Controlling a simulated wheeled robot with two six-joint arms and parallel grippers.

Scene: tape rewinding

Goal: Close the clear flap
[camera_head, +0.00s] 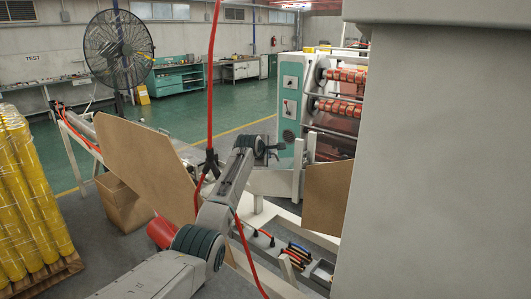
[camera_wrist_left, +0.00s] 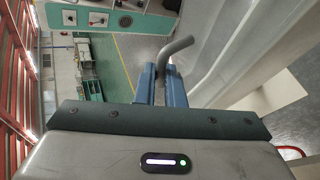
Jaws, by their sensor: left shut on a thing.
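My left gripper (camera_head: 273,150) reaches forward in the middle of the head view, in front of the rewinding machine (camera_head: 291,100). In the left wrist view, its two blue fingers (camera_wrist_left: 160,78) are shut on a grey bent handle (camera_wrist_left: 177,48). The handle's curved end sticks out past the fingertips. I cannot clearly make out the clear flap in either view, nor whether this handle is fixed to it. My right gripper is not in view.
Red rolls (camera_head: 347,76) sit on the machine's shafts. Brown panels (camera_head: 145,160) and (camera_head: 325,195) stand beside my left arm. A red hose (camera_head: 211,85) hangs close to it. Yellow rolls (camera_head: 35,195) stand on a pallet at left. A large grey surface blocks the right side.

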